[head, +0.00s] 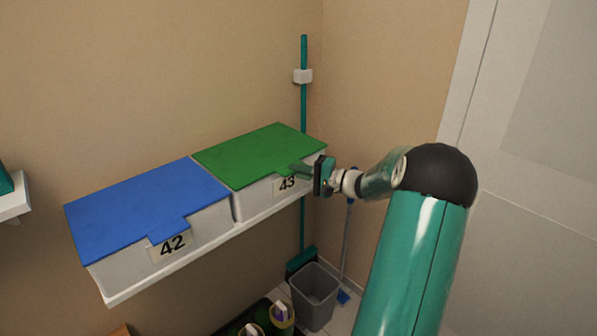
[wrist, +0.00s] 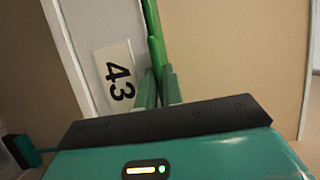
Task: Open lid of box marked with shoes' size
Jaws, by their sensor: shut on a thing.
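Two white boxes stand side by side on a shelf. The box marked 43 (head: 259,196) has a green lid (head: 255,153), and the box marked 42 (head: 118,271) has a blue lid (head: 145,208). Both lids lie shut. My gripper (head: 295,170) is at the front of the green lid, beside the 43 label. In the wrist view my gripper (wrist: 159,88) is shut on the front tab of the green lid (wrist: 154,35), with the 43 label (wrist: 120,77) to its left. Part of the label is hidden by the gripper in the head view.
The white shelf (head: 190,257) runs under both boxes. A green broom (head: 304,120) hangs in the corner behind. A grey bin (head: 314,297) stands on the floor below. A white door or panel (head: 530,180) is at the right.

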